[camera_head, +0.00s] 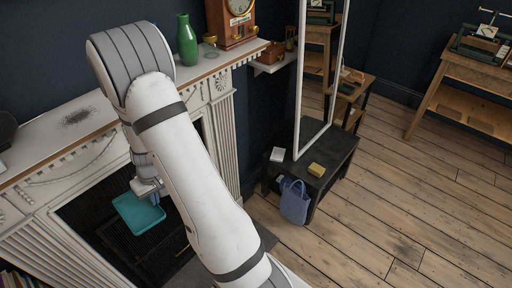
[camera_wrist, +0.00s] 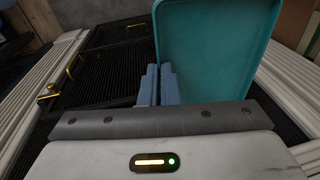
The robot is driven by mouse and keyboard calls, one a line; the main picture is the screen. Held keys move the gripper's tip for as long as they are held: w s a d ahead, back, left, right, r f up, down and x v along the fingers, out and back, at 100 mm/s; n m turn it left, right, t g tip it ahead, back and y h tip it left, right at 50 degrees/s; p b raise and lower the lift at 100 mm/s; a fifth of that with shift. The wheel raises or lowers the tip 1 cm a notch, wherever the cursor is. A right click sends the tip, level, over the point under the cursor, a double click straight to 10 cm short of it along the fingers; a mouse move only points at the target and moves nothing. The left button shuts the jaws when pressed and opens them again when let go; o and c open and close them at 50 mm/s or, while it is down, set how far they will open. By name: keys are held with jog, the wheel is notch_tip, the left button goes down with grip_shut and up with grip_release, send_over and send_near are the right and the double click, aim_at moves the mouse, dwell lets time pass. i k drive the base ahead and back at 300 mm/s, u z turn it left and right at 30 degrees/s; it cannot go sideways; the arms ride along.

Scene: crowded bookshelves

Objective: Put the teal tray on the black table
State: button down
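The teal tray (camera_head: 138,216) is in front of the dark fireplace in the head view, below my gripper (camera_head: 150,190). In the wrist view the tray (camera_wrist: 215,50) is large, and its near left edge runs down to my two blue-grey fingers (camera_wrist: 159,86). The fingers are close together with the tray's rim between them, so my gripper looks shut on it. The tray's lower part is hidden behind my gripper body. The black table (camera_head: 335,160) is a low one to the right, beside the fireplace.
On the black table are a white box (camera_head: 277,154), a yellow block (camera_head: 316,170) and a tall white-framed mirror (camera_head: 315,80). A blue bag (camera_head: 294,202) hangs at its front. The mantel (camera_head: 110,105) holds a green vase (camera_head: 187,42) and a clock (camera_head: 236,20).

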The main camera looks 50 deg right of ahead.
aim_at(338, 143)
jog(key=u, duration=0.25)
jog(key=i, duration=0.15)
jog(key=u, duration=3.25)
jog(key=k, duration=1)
jog(key=z, duration=5.75)
